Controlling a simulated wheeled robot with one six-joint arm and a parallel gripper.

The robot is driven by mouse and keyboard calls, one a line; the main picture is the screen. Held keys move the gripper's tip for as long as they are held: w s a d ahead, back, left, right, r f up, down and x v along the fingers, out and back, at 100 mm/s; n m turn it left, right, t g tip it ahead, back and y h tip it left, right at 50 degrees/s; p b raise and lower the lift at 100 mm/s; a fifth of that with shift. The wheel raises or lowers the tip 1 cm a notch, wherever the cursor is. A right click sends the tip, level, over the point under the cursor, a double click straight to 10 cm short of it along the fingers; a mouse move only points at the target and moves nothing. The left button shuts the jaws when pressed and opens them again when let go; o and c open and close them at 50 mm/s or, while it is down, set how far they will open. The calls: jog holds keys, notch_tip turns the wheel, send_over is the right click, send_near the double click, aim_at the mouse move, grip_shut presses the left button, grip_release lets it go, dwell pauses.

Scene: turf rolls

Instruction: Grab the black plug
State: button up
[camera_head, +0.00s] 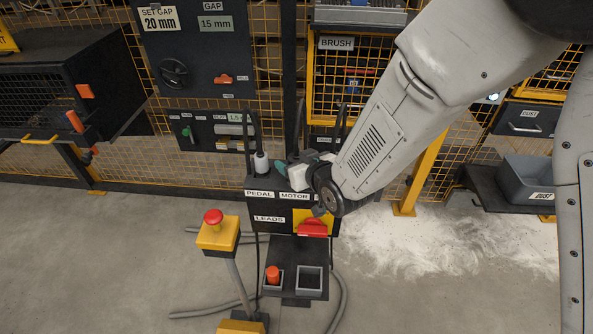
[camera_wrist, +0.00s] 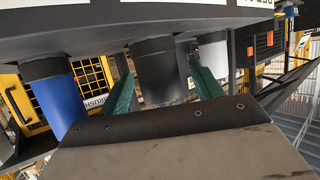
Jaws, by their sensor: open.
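The black plug (camera_wrist: 160,72) is the dark cylinder in the middle of the wrist view, hanging from a dark socket panel in that upside-down picture. My gripper (camera_wrist: 165,92) has its two green fingers apart, one on either side of the black plug. I cannot tell whether either finger touches it. A blue plug (camera_wrist: 64,98) is on the left and a white plug (camera_wrist: 213,60) on the right. In the head view, my gripper (camera_head: 304,168) is at the top of the black box labelled PEDAL, MOTOR and LEADS; the black plug is hidden there by my arm.
The white plug stands upright at the box's left (camera_head: 261,162). A red handle (camera_head: 313,228) on a yellow plate is on the box front. A yellow post with a red stop button (camera_head: 213,217) stands in front left. Yellow mesh fencing (camera_head: 215,80) is behind.

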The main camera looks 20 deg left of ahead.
jog(key=c, duration=1.1)
jog(key=shift+c, duration=0.2)
jog(key=shift+r, duration=0.1)
